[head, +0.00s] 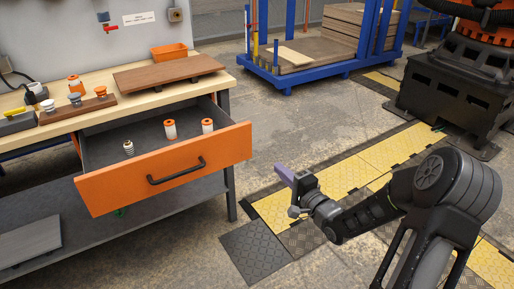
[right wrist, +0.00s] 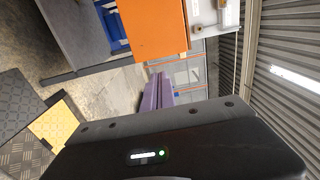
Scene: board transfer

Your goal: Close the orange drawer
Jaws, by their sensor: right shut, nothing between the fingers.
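The orange drawer (head: 219,152) stands pulled open under the wooden workbench at the left of the head view. Its front has a black bar handle (head: 175,171), and several small items stand inside, some white with orange tops. My right gripper (head: 280,172) has purple fingers, shut and empty. It is in the air to the right of the drawer, apart from it. In the right wrist view the purple fingers (right wrist: 158,90) point toward the bench side, and the orange drawer front (right wrist: 158,25) shows above them. My left gripper is not in view.
The workbench top (head: 215,70) holds a brown board (head: 165,73), an orange bin (head: 169,51) and a rack with knobs. A lower shelf (head: 150,222) lies under the drawer. A blue cart (head: 290,78) stands behind. Floor right of the bench is open.

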